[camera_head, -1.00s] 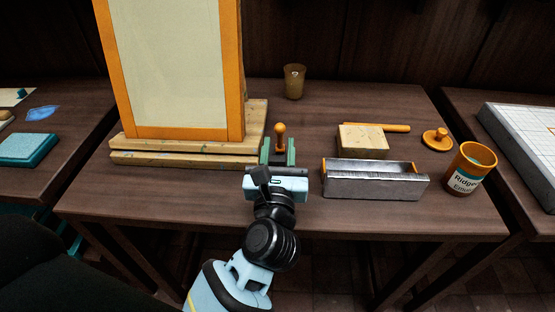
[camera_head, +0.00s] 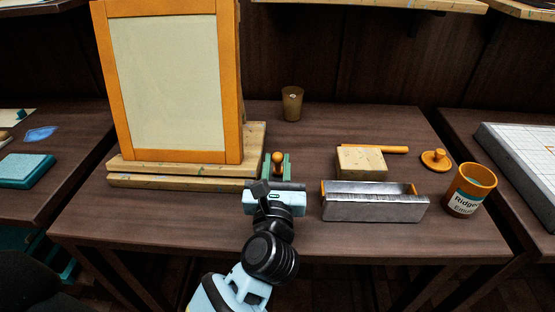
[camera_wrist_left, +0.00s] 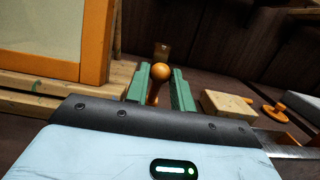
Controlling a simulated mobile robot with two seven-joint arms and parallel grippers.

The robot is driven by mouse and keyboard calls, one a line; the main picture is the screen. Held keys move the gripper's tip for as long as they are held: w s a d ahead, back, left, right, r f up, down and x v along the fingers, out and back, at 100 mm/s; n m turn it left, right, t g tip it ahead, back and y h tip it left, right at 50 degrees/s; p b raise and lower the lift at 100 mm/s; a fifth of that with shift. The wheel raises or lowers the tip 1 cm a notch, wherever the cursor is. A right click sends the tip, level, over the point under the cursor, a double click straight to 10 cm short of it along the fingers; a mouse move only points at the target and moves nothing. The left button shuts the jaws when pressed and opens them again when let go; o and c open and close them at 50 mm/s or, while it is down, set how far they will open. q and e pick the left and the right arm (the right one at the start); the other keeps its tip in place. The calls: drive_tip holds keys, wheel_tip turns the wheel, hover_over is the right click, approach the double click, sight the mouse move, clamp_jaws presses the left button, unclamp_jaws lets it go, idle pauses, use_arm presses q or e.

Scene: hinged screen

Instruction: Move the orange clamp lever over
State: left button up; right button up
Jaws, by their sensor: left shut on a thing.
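The orange clamp lever, with its round knob (camera_head: 278,158), stands just right of the screen's wooden base. My left gripper (camera_head: 277,168) reaches it from the front, its two green fingers on either side of the lever. In the left wrist view the knob (camera_wrist_left: 159,72) shows at the far end between the fingers (camera_wrist_left: 159,95), with the stem running down between them. The gripper is shut on the lever. The lever's foot and pivot are hidden behind the gripper body. My right gripper is out of view.
The orange-framed screen (camera_head: 168,85) stands raised on its wooden base (camera_head: 185,182), close left of the gripper. A metal trough (camera_head: 375,206), a wooden block (camera_head: 361,161), an orange jar (camera_head: 468,190) and an orange knobbed disc (camera_head: 436,160) are to the right. A brown cup (camera_head: 292,104) stands behind.

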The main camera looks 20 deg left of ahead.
use_arm(q)
drive_tip(key=shift+s+d+f, duration=0.1)
drive_tip(key=shift+s+f, duration=0.1)
drive_tip(key=shift+s, duration=0.1)
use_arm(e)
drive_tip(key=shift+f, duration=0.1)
use_arm(q)
drive_tip(key=shift+s+d+f, duration=0.1)
drive_tip(key=shift+s+f, duration=0.2)
drive_tip(key=shift+f, duration=0.1)
drive_tip(key=shift+s+d+f+b, duration=0.15)
drive_tip(key=shift+s+f+b, duration=0.2)
drive_tip(key=shift+s+b, duration=0.2)
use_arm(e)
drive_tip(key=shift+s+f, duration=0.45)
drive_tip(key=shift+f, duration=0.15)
use_arm(q)
drive_tip(key=shift+f, duration=0.1)
